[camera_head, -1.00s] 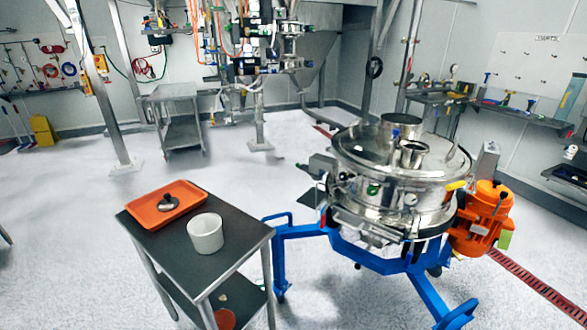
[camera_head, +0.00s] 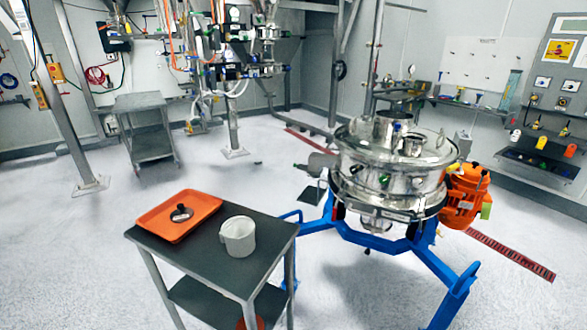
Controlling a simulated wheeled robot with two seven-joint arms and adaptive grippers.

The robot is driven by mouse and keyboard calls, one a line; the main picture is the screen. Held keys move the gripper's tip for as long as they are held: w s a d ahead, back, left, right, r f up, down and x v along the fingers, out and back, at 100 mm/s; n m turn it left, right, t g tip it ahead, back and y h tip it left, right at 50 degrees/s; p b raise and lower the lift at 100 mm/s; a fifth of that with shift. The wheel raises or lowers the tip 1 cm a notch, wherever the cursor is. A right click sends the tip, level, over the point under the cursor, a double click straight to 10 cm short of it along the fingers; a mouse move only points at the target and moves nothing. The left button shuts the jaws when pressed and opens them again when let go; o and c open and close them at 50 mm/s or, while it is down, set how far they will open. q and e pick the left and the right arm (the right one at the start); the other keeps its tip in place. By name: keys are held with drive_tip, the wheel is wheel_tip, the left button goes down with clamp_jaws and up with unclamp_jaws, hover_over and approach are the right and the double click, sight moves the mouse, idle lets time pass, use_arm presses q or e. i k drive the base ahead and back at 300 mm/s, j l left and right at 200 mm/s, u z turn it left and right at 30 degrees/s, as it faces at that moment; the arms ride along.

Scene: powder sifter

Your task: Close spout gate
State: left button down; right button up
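Neither of my grippers is in view.
A dark cart (camera_head: 212,250) stands front left, with an orange tray (camera_head: 180,215) holding a small dark-knobbed lid (camera_head: 181,212), and a white pot (camera_head: 238,236). An orange motor (camera_head: 465,195) is on the sifter's right. A grey cart (camera_head: 147,135) stands farther back.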

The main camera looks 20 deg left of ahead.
sight(302, 167)
drive_tip(key=k+j+z, duration=0.1)
drive_tip(key=j, duration=0.35)
drive_tip(key=k+j+z, duration=0.1)
drive_tip(key=j, duration=0.3)
drive_tip(key=k+j+z, duration=0.1)
drive_tip(key=j, duration=0.3)
drive_tip(key=j+z, duration=0.1)
drive_tip(key=j, duration=0.35)
drive_tip(key=k+j+z, duration=0.1)
drive_tip(key=j, duration=0.4)
drive_tip(key=j+z, duration=0.1)
drive_tip(key=j, duration=0.35)
drive_tip(key=j+z, duration=0.25)
drive_tip(key=j, duration=1.6)
drive_tip(key=i+j, duration=0.1)
drive_tip(key=j, duration=0.5)
drive_tip(key=i+j+z, duration=0.15)
drive_tip(key=j+z, duration=0.2)
drive_tip(key=j, duration=0.3)
drive_tip(key=i+j+z, duration=0.1)
drive_tip(key=j+z, duration=0.25)
drive_tip(key=j, duration=0.35)
drive_tip(key=j+z, duration=0.35)
drive_tip(key=j, duration=0.35)
